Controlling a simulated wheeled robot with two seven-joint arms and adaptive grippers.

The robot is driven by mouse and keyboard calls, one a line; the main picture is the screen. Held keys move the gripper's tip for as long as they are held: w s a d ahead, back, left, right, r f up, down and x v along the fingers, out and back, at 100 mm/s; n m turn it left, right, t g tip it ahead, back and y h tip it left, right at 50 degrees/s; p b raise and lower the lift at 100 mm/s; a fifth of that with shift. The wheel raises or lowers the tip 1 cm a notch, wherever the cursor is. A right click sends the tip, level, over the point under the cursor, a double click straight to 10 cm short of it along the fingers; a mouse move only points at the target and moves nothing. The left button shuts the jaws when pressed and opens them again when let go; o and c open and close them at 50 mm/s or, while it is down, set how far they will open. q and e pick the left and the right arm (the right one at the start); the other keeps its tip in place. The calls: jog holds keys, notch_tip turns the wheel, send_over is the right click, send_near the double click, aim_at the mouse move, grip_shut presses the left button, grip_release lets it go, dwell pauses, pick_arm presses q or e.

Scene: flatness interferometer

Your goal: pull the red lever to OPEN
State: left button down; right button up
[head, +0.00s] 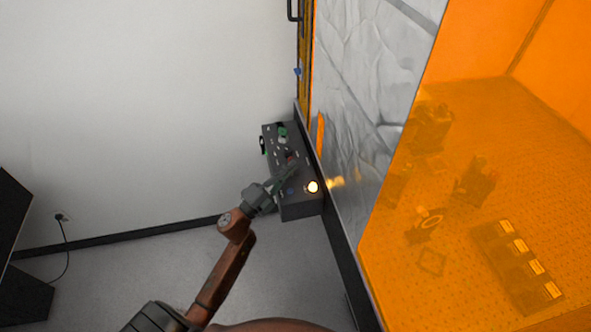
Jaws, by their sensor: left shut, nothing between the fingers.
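A dark control box (300,208) is fixed low beside the orange-windowed enclosure, with several small knobs, labels and a lit lamp on its face. A small red part (290,155), which may be the red lever, shows near the middle of the box. My left gripper (291,168) reaches over the box from the lower left. Its fingers are shut with nothing between them, and the tips are close to the red part. I cannot tell whether they touch it. The lever's OPEN marking is too small to read. My right gripper is not in view.
The enclosure's orange window (480,120) fills the right side, with optics on a perforated plate behind it. A lit lamp (313,187) sits at the box's lower right. A green knob (283,132) is near its top. Grey floor (130,280) is clear to the left.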

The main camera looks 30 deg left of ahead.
pick_arm(q)
jog(key=shift+s+a+f+t+b, duration=0.15)
jog(key=shift+a+f+t+b, duration=0.15)
jog(key=shift+b, duration=0.1)
jog(key=shift+s+a+r, duration=0.1)
jog(key=shift+s+a, duration=0.1)
jog(key=shift+s, duration=0.05)
jog(key=shift+d, duration=0.1)
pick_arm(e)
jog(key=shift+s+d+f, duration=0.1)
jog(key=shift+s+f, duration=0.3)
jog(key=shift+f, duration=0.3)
pick_arm(q)
jog(key=v, duration=1.2)
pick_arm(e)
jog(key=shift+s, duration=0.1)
pick_arm(q)
jog(key=shift+n, duration=0.3)
